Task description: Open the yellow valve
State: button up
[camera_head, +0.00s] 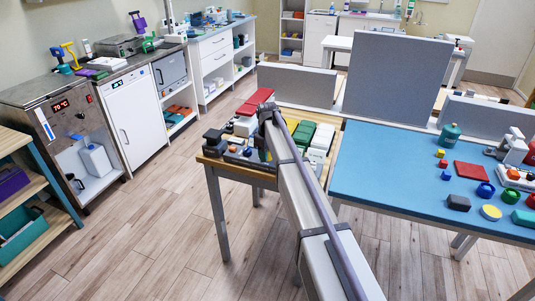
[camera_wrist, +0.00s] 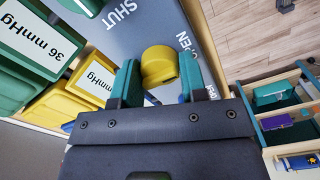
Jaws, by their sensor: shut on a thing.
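The yellow valve (camera_wrist: 158,64) is a rounded knob on a grey-blue panel (camera_wrist: 150,25) in the wrist view. White lettering reads SHUT beyond the valve and OPEN to its right. My gripper (camera_wrist: 160,75) has one teal finger on each side of the valve and is shut on it. The valve's lower part and stem are hidden by my gripper. In the head view my arm reaches over the wooden table, and I cannot make out the gripper or the valve there.
A green box labelled 36 mmHg (camera_wrist: 30,42) and a yellow box labelled mmHg (camera_wrist: 72,100) stand left of the valve. A green part (camera_wrist: 84,5) is at the top edge. A wooden shelf (camera_wrist: 268,124) is at right. A blue-topped table (camera_head: 385,165) with loose items stands right of my arm.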

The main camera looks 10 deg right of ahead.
jog(key=o, duration=0.9)
notch_tip(320, 180, up, 11)
jog(key=p, duration=1)
jog(key=shift+f+p, duration=0.1)
jog(key=shift+p, duration=0.3)
jog(key=s+m, duration=0.2)
jog(key=s, duration=1)
jog(key=s+m, duration=0.3)
jog(key=s, duration=0.9)
jog(key=s+m, duration=0.2)
jog(key=s, duration=1.1)
jog(key=shift+s, duration=0.1)
